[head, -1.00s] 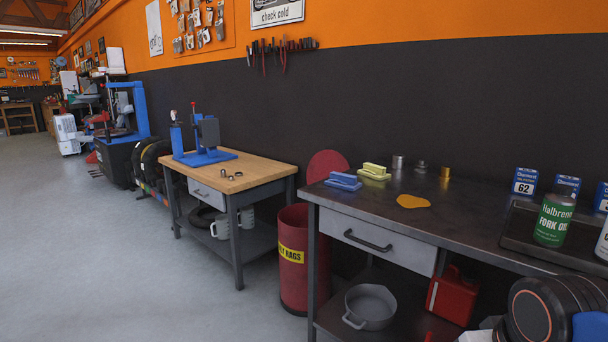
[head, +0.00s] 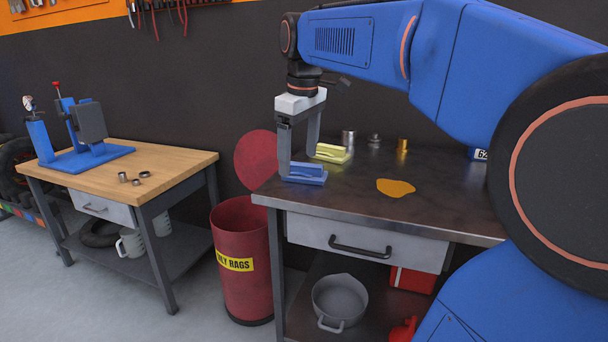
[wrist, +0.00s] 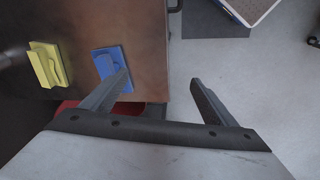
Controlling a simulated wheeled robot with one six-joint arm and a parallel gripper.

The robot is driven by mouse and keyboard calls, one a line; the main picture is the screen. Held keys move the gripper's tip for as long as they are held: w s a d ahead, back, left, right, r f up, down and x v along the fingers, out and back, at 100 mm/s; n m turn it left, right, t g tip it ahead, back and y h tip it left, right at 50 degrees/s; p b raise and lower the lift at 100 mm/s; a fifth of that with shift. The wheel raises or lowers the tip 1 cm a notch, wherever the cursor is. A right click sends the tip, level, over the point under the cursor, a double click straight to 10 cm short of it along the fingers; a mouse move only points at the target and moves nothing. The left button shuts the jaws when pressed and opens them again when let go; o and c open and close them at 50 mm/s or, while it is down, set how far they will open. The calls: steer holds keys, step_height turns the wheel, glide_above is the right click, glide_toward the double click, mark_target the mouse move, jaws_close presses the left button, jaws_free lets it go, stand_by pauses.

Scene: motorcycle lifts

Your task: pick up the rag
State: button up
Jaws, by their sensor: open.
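I cannot tell which is the rag. A flat orange-yellow patch (head: 396,187) lies to their right; it could be a spill or a cloth. My gripper (head: 298,166) is open and empty, pointing down by the blue piece. In the wrist view, one finger of my gripper (wrist: 158,78) overlaps the blue piece (wrist: 105,60); the other is over the floor. The yellow piece (wrist: 48,64) is farther left.
A red bin (head: 240,285) stands left of the bench, its round lid (head: 257,158) raised. A wooden-topped table (head: 165,165) with a blue press (head: 85,150) is farther left. Small metal cylinders (head: 348,138) stand at the bench's back. A grey pan (head: 340,298) sits on the lower shelf.

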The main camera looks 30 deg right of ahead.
mark_target(305, 165)
steer(key=w+d+r+n+g, duration=0.2)
steer(key=w+d+r+n, duration=0.1)
steer(key=w+d+r, duration=0.65)
steer(key=f, duration=0.6)
steer(key=w+f, duration=0.1)
steer(key=f, duration=1.2)
steer(key=shift+w+a, duration=0.3)
steer(key=shift+a, duration=0.05)
steer(key=c, duration=1.1)
